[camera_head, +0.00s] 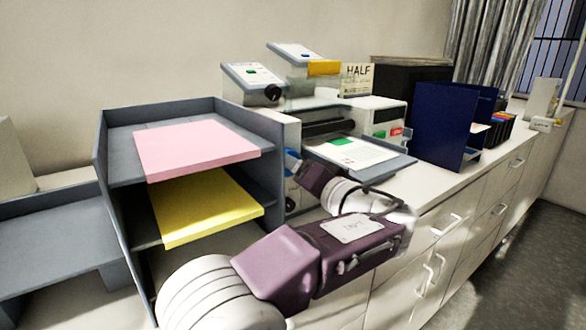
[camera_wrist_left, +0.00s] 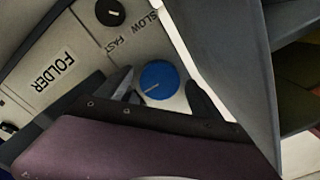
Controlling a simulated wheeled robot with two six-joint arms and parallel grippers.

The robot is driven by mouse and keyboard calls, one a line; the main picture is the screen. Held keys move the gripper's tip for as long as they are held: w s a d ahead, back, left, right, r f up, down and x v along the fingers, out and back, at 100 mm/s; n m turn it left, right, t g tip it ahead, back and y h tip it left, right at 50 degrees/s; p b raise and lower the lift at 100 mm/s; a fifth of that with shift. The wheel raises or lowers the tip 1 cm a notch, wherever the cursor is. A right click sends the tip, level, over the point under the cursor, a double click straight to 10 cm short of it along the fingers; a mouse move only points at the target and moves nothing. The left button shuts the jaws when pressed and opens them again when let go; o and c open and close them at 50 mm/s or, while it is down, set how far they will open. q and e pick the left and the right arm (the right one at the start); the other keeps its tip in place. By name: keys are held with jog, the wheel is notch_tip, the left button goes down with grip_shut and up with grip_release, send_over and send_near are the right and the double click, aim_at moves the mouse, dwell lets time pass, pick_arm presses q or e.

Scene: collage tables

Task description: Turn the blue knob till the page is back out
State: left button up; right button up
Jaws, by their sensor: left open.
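The blue knob (camera_wrist_left: 158,82), with a white pointer line, is on the pale panel of the folder machine (camera_wrist_left: 62,72) in the left wrist view. My left gripper (camera_wrist_left: 161,85) is open, with one dark finger on each side of the knob; I cannot tell whether they touch it. In the head view my left arm reaches across the front, and its purple wrist (camera_head: 318,178) points at the machine's left end. A printed white page with a green patch (camera_head: 352,155) lies on the machine's grey tray (camera_head: 396,167). My right gripper is not in view.
A grey shelf rack (camera_head: 190,106) with pink paper (camera_head: 195,148) and yellow paper (camera_head: 205,205) stands close on the left. A black knob (camera_wrist_left: 110,12) is near the SLOW and FAST marks. Dark blue file holders (camera_head: 440,125) stand to the right.

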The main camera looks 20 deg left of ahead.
pick_arm(q)
jog(key=shift+d, duration=0.1)
jog(key=c, duration=1.4)
jog(key=shift+m, duration=0.3)
jog(key=shift+r+m+p, duration=0.2)
jog(key=shift+m+p, duration=3.55)
jog(key=shift+m, duration=2.85)
jog(key=o, duration=1.4)
